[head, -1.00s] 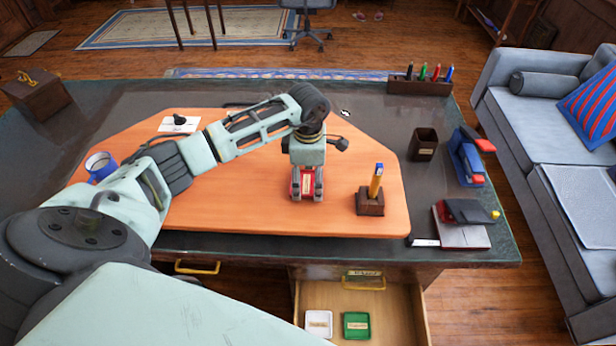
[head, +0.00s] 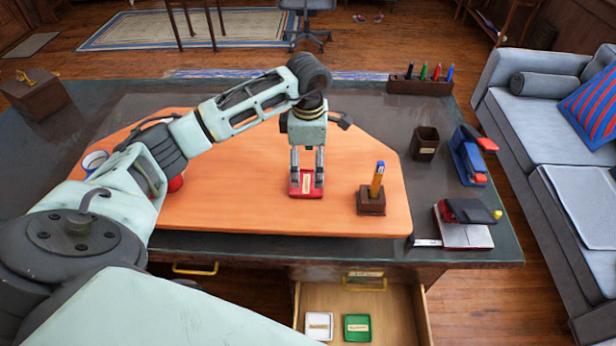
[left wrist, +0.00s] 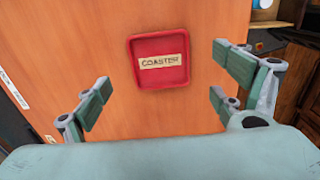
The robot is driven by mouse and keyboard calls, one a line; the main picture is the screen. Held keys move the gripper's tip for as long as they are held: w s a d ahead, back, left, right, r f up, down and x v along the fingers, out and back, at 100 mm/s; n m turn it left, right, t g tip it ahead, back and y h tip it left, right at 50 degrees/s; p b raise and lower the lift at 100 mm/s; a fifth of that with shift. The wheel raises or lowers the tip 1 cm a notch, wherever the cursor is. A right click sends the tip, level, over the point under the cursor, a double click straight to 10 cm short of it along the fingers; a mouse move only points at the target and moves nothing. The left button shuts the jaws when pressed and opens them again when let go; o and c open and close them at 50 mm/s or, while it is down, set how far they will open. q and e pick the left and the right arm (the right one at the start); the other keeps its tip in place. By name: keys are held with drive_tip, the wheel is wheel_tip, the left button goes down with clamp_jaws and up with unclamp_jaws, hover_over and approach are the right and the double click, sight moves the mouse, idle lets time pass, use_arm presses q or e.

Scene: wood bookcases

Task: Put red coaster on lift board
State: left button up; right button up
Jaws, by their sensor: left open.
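The red coaster (head: 306,184) lies flat on the orange board (head: 240,208) covering the middle of the desk, which appears to be the lift board. In the left wrist view the red coaster (left wrist: 160,61) shows a label reading "COASTER", with orange board around it. My left gripper (head: 306,172) is above the coaster, pointing down. In the left wrist view my left gripper (left wrist: 160,100) is open and empty, its fingers apart and the coaster clear of them. My right gripper is not in view.
A wooden holder with a pencil (head: 371,200) stands right of the coaster on the board. A dark cup (head: 425,143), a blue stapler (head: 470,160) and a pen rack (head: 420,85) are on the desk. The open drawer (head: 388,300) holds white and green coasters.

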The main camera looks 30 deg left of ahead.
use_arm(q)
wheel_tip(320, 180, up, 6)
drive_tip(key=b, duration=0.1)
drive_tip(key=shift+r, duration=0.25)
drive_tip(key=shift+f, duration=0.1)
idle(0.3)
